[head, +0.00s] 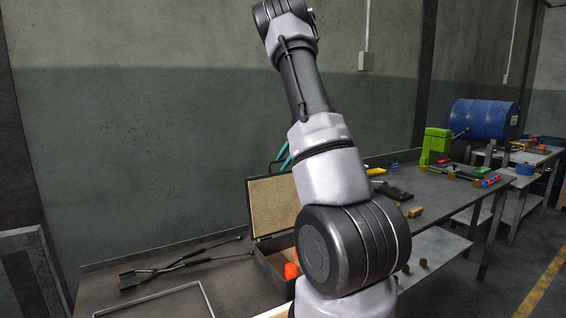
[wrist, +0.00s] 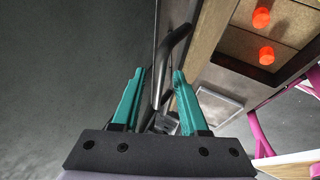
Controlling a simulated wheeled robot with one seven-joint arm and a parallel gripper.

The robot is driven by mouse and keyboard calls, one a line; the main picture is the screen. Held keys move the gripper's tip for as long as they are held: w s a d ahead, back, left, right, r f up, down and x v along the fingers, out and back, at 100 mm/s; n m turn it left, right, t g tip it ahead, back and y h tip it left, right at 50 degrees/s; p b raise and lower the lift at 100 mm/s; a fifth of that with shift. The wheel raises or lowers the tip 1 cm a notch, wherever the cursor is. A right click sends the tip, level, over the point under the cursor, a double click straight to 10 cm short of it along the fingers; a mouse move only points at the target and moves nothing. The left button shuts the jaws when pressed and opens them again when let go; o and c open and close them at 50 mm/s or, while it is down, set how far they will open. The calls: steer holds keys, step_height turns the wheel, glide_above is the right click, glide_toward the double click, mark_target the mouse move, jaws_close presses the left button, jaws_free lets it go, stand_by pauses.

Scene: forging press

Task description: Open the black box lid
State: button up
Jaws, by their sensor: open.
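The black box (head: 270,258) stands on the table, partly hidden behind my arm. Its lid (head: 272,203) is raised close to upright, its tan inner face showing. My gripper (wrist: 159,72) has two teal fingers, spread apart. The lid's dark curved handle (wrist: 178,42) runs between or just beyond the fingertips; I cannot tell whether they touch it. In the head view a bit of teal finger shows by the handle at the lid's top edge. In the wrist view the tan lid face (wrist: 212,25) is right of the fingers, with the box interior beyond it.
Orange cylinders (wrist: 267,55) are in the box. Black long-handled tongs (head: 180,264) lie left of it, behind a metal frame (head: 158,302). A wall (head: 150,150) rises close behind. A second table (head: 435,190) at right carries a green device (head: 435,145) and small parts.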

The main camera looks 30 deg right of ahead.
steer(key=shift+r, duration=0.1)
steer(key=v, duration=1)
steer(key=shift+d+r, duration=0.15)
steer(key=shift+r, duration=0.15)
steer(key=shift+s, duration=0.1)
steer(key=s+a+r+n, duration=0.5)
steer(key=s+a+n, duration=0.3)
steer(key=n, duration=0.5)
steer(key=s+a+r+n, duration=0.4)
steer(key=s+a+n, duration=0.1)
steer(key=a+n, duration=0.6)
steer(key=s+a+n+t+h, duration=0.1)
steer(key=s+a+n, duration=0.3)
steer(key=s+n, duration=0.3)
steer(key=s+a+n+t+h, duration=0.1)
steer(key=s+a+n, duration=0.4)
steer(key=n, duration=1.2)
steer(key=s, duration=0.2)
steer(key=shift+s+n+t+h, duration=0.25)
steer(key=shift+n+t+h, duration=0.05)
steer(key=shift+h, duration=0.1)
